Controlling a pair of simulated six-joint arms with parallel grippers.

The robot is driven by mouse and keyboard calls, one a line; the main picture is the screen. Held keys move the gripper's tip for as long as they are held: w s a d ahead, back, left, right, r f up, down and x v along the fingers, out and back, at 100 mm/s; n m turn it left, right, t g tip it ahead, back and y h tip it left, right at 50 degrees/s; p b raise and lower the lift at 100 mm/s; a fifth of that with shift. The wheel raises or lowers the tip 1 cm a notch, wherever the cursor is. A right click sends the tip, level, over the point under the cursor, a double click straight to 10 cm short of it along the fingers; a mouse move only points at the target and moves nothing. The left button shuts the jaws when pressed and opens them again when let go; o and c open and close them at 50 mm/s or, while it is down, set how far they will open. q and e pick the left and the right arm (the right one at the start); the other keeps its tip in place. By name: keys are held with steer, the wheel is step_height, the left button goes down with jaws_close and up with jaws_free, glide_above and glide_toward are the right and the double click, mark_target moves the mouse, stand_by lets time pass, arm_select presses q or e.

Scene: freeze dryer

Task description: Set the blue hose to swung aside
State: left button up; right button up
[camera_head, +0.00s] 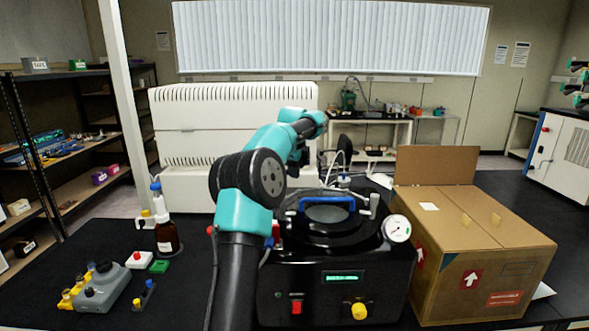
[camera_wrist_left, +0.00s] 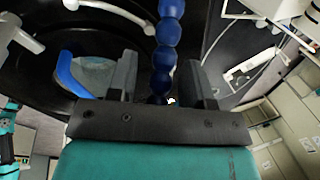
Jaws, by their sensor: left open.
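The blue hose (camera_wrist_left: 168,38), a chain of round blue segments, runs down the middle of the left wrist view. My left gripper (camera_wrist_left: 158,78) is open, with one dark finger on each side of the hose. Gaps show between the hose and both fingers, and its lower end is hidden behind the gripper body. In the head view my left arm reaches over the left of the black freeze dryer (camera_head: 335,275); its fingertips are hidden there. I cannot clearly make out the hose in the head view. My right gripper is not in view.
A blue handle (camera_head: 325,203) sits on the dryer's round lid; it also shows in the left wrist view (camera_wrist_left: 72,76). A gauge (camera_head: 397,228) is at the right. A cardboard box (camera_head: 482,262) stands close on the right, a brown bottle (camera_head: 167,238) on the left.

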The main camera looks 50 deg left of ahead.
arm_select(q)
jaws_close()
stand_by(0.4)
